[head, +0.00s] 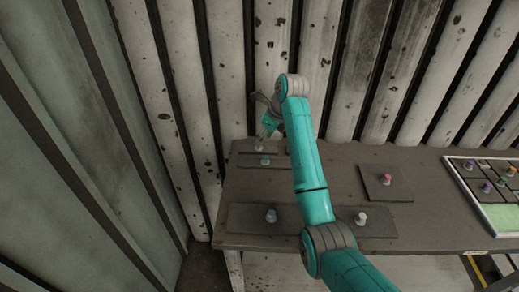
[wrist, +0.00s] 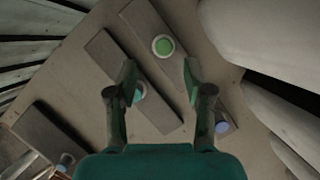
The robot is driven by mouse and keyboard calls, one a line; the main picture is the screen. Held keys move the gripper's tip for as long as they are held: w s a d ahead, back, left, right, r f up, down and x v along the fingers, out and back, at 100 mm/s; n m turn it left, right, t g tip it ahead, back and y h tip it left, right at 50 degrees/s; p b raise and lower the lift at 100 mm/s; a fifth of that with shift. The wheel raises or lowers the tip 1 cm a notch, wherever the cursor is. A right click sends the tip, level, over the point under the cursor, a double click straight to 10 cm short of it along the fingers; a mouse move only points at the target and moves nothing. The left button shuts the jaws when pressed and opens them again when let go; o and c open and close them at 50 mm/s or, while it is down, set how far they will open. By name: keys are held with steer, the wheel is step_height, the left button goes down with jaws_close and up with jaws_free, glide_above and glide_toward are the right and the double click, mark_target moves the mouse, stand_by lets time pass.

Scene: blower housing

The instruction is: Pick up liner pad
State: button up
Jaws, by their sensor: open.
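Several flat dark pads with small upright knobs lie on the table; I cannot tell which is the liner pad. Two narrow pads lie at the back left: one with a green knob (wrist: 163,45) and one with a teal knob (wrist: 139,91). The nearer of these pads (head: 250,162) is partly hidden by my arm in the head view. My gripper (wrist: 160,82) is open and empty above these two strips. In the wrist view the teal knob shows between the fingers, beside the left finger; contact cannot be told. In the head view my gripper (head: 268,132) points down there.
A front pad (head: 240,218) with a grey-blue knob and another (head: 378,228) with a pale knob lie along the table's front edge. A pad with a red knob (head: 386,179) lies right of my arm. A tray (head: 497,215) with coloured knobs stands far right. Corrugated walls (head: 230,70) close the back and left.

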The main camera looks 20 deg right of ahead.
steer(key=x, duration=0.5)
steer(key=shift+w+d+r, duration=0.1)
steer(key=shift+w, duration=0.2)
jaws_close()
